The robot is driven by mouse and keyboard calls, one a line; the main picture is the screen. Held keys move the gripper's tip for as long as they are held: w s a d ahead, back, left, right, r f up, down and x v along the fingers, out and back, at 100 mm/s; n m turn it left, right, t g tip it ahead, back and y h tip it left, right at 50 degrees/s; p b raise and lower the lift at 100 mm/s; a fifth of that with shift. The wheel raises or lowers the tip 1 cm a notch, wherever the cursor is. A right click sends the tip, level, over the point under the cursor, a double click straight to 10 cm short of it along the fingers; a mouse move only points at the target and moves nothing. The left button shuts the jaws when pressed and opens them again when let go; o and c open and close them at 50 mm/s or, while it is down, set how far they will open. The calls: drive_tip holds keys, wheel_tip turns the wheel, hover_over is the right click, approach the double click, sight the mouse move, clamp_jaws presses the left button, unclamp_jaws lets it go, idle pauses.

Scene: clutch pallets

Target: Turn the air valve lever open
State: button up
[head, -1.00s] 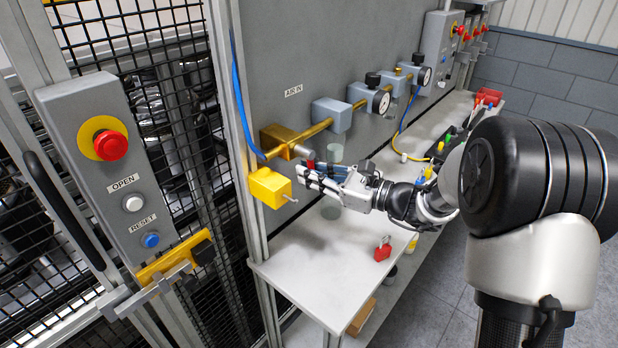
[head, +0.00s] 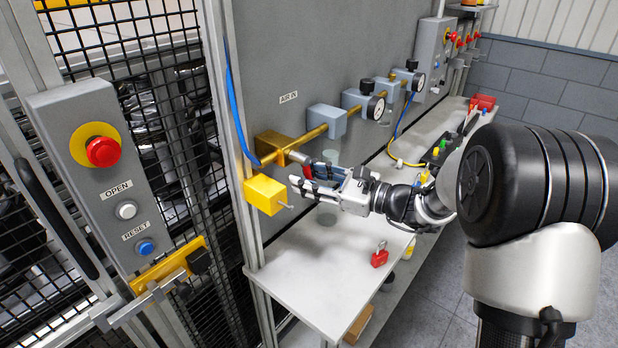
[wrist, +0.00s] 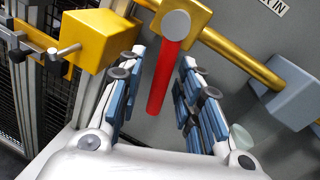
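The air valve is a gold body (head: 272,146) on the grey panel under the AIR IN label. Its red lever (wrist: 163,75) hangs from a grey round hub (wrist: 176,24) in the wrist view, pointing down and slightly left there. My gripper (head: 302,180) is at the valve; its two blue-padded fingers (wrist: 163,65) stand apart on either side of the lever. Gaps show between the lever and both fingers, so it is not gripped. In the head view the fingers hide most of the lever, and only a small red part shows.
A yellow block (head: 264,194) with a metal pin sits close left of the fingers, also in the wrist view (wrist: 101,40). A gold pipe (head: 312,134) leads right to grey regulators with gauges. A red padlock (head: 379,258) stands on the white bench (head: 300,283) below.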

drive_tip(key=v, duration=1.2)
